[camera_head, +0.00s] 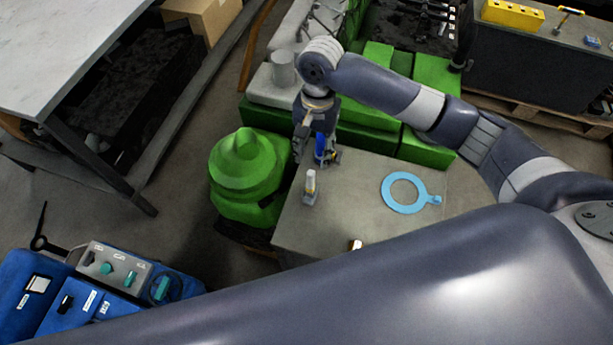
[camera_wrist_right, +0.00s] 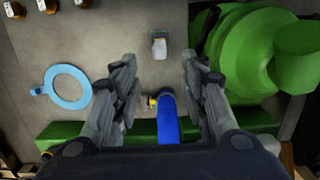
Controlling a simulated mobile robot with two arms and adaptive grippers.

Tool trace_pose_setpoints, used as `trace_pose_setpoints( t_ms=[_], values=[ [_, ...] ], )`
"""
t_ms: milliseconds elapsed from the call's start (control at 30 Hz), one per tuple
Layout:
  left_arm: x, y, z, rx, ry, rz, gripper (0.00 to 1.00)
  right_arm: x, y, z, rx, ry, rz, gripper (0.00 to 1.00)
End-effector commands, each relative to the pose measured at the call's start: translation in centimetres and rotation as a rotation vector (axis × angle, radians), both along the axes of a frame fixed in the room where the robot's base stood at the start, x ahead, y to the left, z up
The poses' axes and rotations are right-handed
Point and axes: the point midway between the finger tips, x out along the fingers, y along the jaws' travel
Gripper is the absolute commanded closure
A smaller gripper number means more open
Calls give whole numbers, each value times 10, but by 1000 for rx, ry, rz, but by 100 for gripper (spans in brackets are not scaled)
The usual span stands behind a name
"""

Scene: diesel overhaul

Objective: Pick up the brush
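My right gripper (camera_head: 318,158) points down over the left part of the grey table. In the right wrist view my right gripper (camera_wrist_right: 160,72) is open, its fingers wide apart. A blue upright thing with a yellow bit (camera_wrist_right: 168,118) stands between the fingers, with gaps on both sides; its blue part (camera_head: 320,144) also shows in the head view. I cannot tell whether this is the brush. A small pale-topped grey piece (camera_head: 310,187) stands on the table in front of the gripper; it also shows in the wrist view (camera_wrist_right: 159,46). My left gripper is not in view.
A light blue ring with a tab (camera_head: 387,203) lies on the table to the right. A green rounded housing (camera_head: 243,172) stands close on the left, and green blocks (camera_head: 428,146) border the back. A small brown-white piece (camera_head: 355,245) lies near the front. The table's middle is clear.

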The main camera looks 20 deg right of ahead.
Motion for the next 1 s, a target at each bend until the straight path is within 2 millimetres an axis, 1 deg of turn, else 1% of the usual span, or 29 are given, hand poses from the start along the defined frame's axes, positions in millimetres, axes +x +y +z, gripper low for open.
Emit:
trace_pose_setpoints(
  t_ms=[100,200,300,367,467,600,700,733,867,967,1000],
  values=[
    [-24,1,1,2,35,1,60,-4,1,-20,-1,4,0,60],
    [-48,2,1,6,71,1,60,-4,3,-32,0,1,1,60],
    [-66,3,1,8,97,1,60,-5,3,-39,0,1,2,60],
    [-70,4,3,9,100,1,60,-5,4,-43,0,1,2,60],
    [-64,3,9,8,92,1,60,-6,5,-54,-2,2,2,60],
    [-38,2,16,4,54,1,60,-6,8,-76,-1,3,1,60],
    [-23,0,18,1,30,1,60,-7,9,-87,-1,0,3,60],
    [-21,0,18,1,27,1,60,-7,9,-89,-1,0,3,60],
    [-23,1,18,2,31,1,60,-7,9,-92,1,-2,4,60],
    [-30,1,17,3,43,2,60,-7,9,-92,1,-2,4,60],
    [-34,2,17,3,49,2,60,-7,9,-92,1,-2,4,62]
  ],
)
